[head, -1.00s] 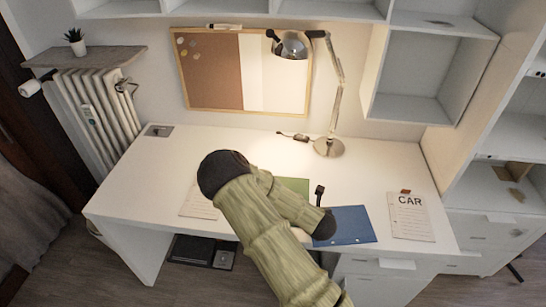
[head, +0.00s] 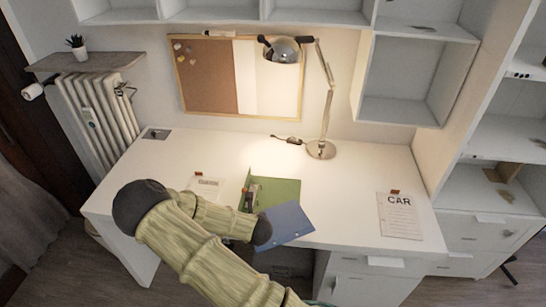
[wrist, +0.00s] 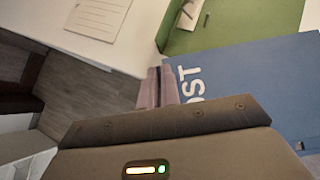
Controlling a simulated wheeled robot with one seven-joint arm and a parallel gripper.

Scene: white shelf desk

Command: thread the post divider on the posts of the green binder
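The blue post divider (head: 285,225) lies tilted over the front right part of the open green binder (head: 285,190). In the wrist view the divider (wrist: 250,85) shows part of the white word POST, its first letter hidden. My gripper (wrist: 158,88) is shut on the divider's left edge. The binder (wrist: 240,25) shows beyond the divider, with a pale metal piece (wrist: 187,12) at its left side. Whether the divider's holes line up with the posts is not visible. My arm hides part of the desk in the head view.
The white desk (head: 340,190) carries a CAR sheet (head: 399,217) at right and a pale lined sheet (head: 205,187) left of the binder. A lamp base (head: 320,149) stands at the back. The desk between binder and CAR sheet is clear.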

